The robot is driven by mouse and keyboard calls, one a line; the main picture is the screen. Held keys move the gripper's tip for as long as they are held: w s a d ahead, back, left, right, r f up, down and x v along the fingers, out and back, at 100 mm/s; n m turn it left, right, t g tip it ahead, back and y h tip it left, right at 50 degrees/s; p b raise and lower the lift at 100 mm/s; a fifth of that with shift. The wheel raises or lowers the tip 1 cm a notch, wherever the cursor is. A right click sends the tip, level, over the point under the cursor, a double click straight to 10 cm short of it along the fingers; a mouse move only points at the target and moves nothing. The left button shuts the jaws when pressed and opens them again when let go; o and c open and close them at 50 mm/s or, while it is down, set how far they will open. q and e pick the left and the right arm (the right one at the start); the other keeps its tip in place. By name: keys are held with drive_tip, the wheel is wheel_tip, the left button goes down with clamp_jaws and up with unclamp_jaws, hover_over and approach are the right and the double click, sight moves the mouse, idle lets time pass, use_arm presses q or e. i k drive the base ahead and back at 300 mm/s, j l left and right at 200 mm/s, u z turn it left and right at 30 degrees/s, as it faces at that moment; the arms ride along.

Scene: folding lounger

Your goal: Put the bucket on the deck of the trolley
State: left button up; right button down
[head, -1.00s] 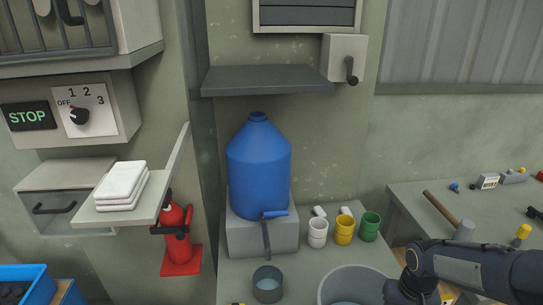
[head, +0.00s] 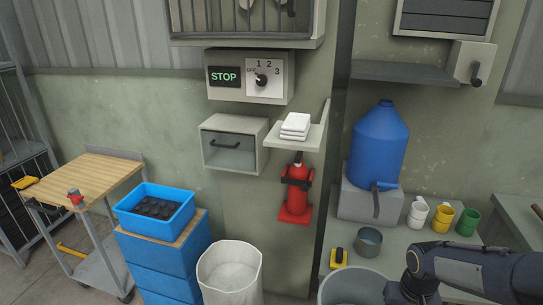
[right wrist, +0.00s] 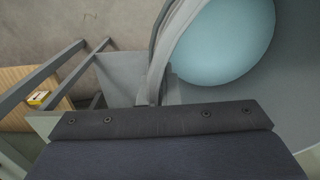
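The grey bucket (head: 350,287) stands at the bottom edge of the head view, cut off by the frame. In the right wrist view, pale blue water (right wrist: 222,40) shows inside a curved grey rim (right wrist: 168,45). My right arm reaches in from the right, its wrist at the bucket's right side. My right gripper's fingertips are hidden, so I cannot tell whether they hold the rim. A trolley with a wooden top (head: 98,178) and a lower grey shelf (head: 100,268) stands at the far left. My left gripper is out of view.
A white bin (head: 230,275) and blue crates (head: 160,265) topped by a blue tray (head: 155,210) stand between trolley and bench. A blue jug (head: 378,145), small pot (head: 368,241) and several mugs are behind the bucket. A red extinguisher (head: 297,190) is on the wall.

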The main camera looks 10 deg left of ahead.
sight(76, 181)
drive_tip(key=u, duration=2)
drive_tip(key=i+u, duration=0.25)
drive_tip(key=u, duration=0.15)
drive_tip(key=i+l+u, duration=0.15)
drive_tip(key=u, duration=0.25)
drive_tip(key=i+l+u, duration=0.25)
drive_tip(key=u, duration=0.2)
drive_tip(key=i+l, duration=0.2)
drive_tip(key=i, duration=0.25)
drive_tip(key=i+l, duration=0.25)
drive_tip(key=i, duration=0.2)
drive_tip(key=i+l, duration=0.2)
drive_tip(key=i, duration=0.25)
drive_tip(key=i+l, duration=0.25)
drive_tip(key=i, duration=2)
drive_tip(key=i+z, duration=0.5)
drive_tip(key=i+j+z, duration=0.3)
drive_tip(key=i+z, duration=0.2)
drive_tip(key=z, duration=1.9)
